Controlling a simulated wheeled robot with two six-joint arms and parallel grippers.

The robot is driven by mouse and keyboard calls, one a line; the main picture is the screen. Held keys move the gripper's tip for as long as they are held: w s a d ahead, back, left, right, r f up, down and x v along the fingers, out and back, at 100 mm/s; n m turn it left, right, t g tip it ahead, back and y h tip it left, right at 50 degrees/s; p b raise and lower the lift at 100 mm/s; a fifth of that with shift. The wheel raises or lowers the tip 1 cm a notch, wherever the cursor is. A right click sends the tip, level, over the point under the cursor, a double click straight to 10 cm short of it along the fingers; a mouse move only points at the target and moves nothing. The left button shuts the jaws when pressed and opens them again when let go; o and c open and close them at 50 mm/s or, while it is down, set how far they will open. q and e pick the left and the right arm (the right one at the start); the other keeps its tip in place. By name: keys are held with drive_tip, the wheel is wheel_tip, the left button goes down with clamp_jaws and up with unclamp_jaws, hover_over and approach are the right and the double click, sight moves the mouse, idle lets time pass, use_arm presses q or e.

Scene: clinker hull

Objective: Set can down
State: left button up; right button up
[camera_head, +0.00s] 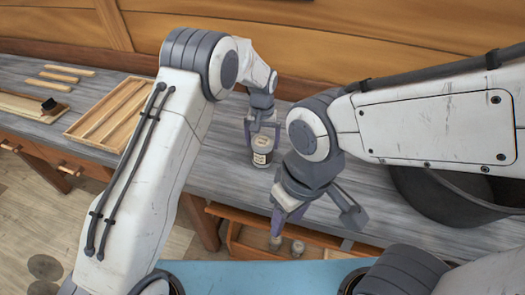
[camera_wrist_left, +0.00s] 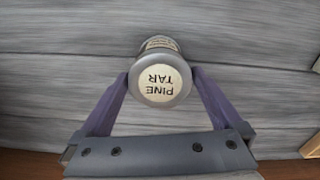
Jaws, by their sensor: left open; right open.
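A small can labelled "PINE TAR" stands upright on the grey plank bench in the head view (camera_head: 262,150). It also shows from above in the left wrist view (camera_wrist_left: 161,84), with its pale round lid facing the camera. My left gripper (camera_head: 262,130) is open around the can, with one finger on each side of it. In the left wrist view its fingers (camera_wrist_left: 161,92) reach the can's sides; I cannot tell whether they touch. My right gripper (camera_head: 312,222) is open and empty near the bench's front edge.
A shallow wooden tray (camera_head: 76,128) with slats lies on the bench at left, with wood strips (camera_head: 60,77) beyond it. A large dark tub (camera_head: 440,205) stands at right.

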use_arm(q)
wheel_tip(320, 180, up, 6)
drive_tip(key=shift+r+b, duration=0.25)
drive_tip(key=shift+b, duration=0.6)
drive_tip(key=shift+r, duration=0.65)
drive_tip(key=shift+a, duration=0.1)
